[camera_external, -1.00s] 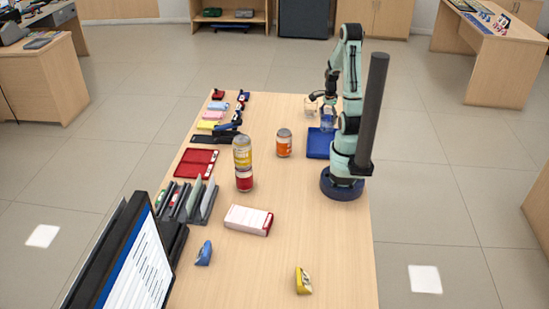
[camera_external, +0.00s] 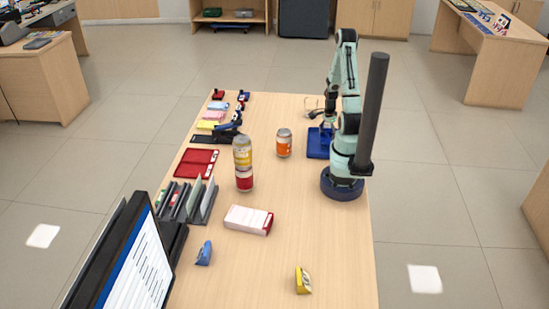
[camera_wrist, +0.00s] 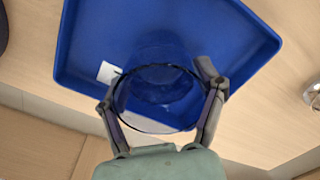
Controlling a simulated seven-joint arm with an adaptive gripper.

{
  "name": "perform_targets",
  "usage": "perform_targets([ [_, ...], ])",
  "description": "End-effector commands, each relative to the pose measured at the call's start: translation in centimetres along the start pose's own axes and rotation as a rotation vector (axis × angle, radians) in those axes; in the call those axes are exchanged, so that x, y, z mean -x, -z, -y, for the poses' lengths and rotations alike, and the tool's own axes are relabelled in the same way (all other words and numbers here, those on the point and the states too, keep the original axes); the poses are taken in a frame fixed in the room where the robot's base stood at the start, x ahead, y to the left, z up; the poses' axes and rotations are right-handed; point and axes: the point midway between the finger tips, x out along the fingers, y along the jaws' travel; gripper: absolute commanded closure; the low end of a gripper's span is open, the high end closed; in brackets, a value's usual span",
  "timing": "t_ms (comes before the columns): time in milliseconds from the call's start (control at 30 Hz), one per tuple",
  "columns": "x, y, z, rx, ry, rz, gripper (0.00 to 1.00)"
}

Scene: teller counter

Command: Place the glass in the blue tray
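The blue tray (camera_external: 318,148) lies flat on the table just left of my arm's base, and its floor fills much of the wrist view (camera_wrist: 85,50). The clear glass (camera_wrist: 160,90) is between my two fingers, its round rim towards the wrist camera, and the blue tray shows through it. My gripper (camera_wrist: 160,75) points down over the tray with a finger at each side of the glass; it appears shut on it. In the external view my gripper (camera_external: 325,122) is low at the tray's far part. Whether the glass's base touches the tray is hidden.
An orange-labelled jar (camera_external: 284,143) stands left of the tray. A pale object (camera_external: 311,106) sits behind the tray. A small white square (camera_wrist: 107,72) shows beside the glass. The table in front of the tray is clear.

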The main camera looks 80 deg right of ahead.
Motion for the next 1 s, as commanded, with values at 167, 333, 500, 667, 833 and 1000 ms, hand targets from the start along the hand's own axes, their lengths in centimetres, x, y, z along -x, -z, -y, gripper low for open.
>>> perform_targets([
  [167, 0.0, 0.0, 0.0, 0.0, 0.0, 0.0, 0.04],
  [333, 0.0, 0.0, 0.0, 0.0, 0.0, 0.0, 0.04],
  [500, 0.5, 0.1, 0.1, 0.0, 0.002, -0.002, 0.04],
  [667, 2.9, 0.1, 0.2, 0.0, 0.006, -0.005, 0.04],
  [833, 6.8, 0.1, 0.1, 0.0, 0.008, -0.006, 0.04],
  [1000, 10.2, 0.1, 0.1, 0.0, 0.006, -0.004, 0.04],
])
